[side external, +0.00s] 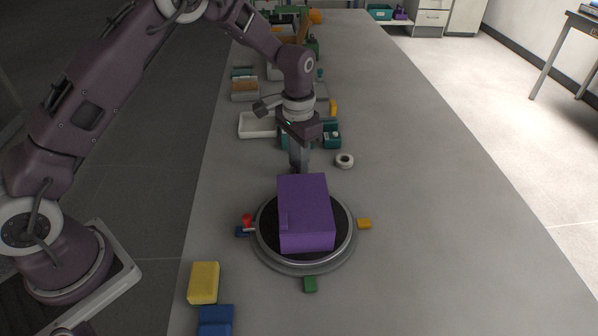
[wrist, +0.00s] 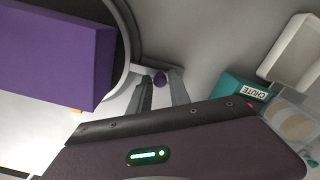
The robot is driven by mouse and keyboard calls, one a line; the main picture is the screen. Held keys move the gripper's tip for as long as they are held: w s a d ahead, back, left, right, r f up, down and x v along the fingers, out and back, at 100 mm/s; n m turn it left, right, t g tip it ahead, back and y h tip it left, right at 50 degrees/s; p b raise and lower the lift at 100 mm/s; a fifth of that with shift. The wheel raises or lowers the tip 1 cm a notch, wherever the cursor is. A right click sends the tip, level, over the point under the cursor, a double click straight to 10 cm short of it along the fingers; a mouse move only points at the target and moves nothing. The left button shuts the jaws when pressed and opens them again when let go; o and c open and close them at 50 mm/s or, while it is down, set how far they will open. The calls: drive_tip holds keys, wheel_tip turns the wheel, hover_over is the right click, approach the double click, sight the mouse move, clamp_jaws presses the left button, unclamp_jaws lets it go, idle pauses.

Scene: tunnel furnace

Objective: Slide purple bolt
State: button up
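A purple box (side external: 308,205) sits on the dark round turntable with a grey rim (side external: 342,255). In the wrist view the box (wrist: 50,50) fills the upper left.
Coloured tabs surround the turntable: yellow (side external: 364,224), green (side external: 310,284) and blue. A red knob (side external: 247,221) stands at its left. A yellow block (side external: 203,283) lies front left. A white ring (side external: 344,160) and a teal box labelled CHUTE (wrist: 235,88) are behind. The table's right side is clear.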

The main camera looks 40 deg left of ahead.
clamp_jaws()
drive_tip(key=shift+w+a, duration=1.1)
drive_tip(key=o, duration=1.4)
unclamp_jaws()
drive_tip(key=shift+r, duration=3.5)
